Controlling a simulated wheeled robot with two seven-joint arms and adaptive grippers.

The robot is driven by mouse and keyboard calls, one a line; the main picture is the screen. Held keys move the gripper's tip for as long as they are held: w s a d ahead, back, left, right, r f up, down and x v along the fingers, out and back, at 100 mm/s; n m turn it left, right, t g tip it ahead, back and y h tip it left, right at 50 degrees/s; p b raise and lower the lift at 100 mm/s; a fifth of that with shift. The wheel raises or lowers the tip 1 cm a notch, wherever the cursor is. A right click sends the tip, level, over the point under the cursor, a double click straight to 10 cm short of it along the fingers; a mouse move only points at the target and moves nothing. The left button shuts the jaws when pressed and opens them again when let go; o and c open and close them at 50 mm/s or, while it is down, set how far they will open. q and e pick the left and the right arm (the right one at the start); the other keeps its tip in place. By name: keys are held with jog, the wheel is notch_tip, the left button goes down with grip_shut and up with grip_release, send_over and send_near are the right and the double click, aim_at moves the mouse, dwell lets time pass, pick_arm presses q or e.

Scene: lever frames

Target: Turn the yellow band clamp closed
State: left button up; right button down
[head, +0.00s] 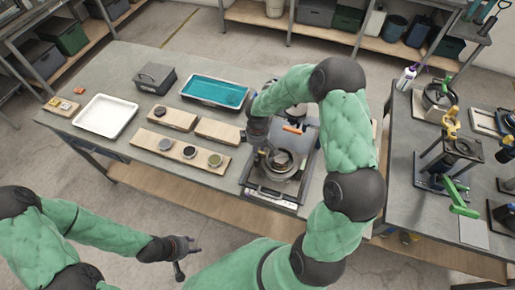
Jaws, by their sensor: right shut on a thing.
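A yellow lever-like part (451,123) stands on a frame on the right bench; I cannot tell if it is the band clamp. No other clearly yellow clamp shows. A dark fixture with a round grey ring (279,168) stands on the main table. My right gripper (266,149) points down at the ring's upper left edge. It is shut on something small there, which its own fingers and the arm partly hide. My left gripper (186,261) is empty, with its fingers apart, in front of the main table and away from the fixture.
A white tray (104,117), a teal-filled tray (215,91), a dark box (155,78) and wooden boards with round parts stand left of the fixture. The right bench (405,150) holds several lever frames, including a green-levered one (457,198). Shelves line the back.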

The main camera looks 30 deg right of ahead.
jog(key=c, duration=1)
grip_release()
jog(key=shift+d, duration=0.1)
jog(key=shift+c, duration=0.2)
jog(key=shift+r, duration=0.15)
notch_tip(320, 180, up, 12)
jog(key=shift+s+f, duration=0.1)
jog(key=shift+f, duration=0.1)
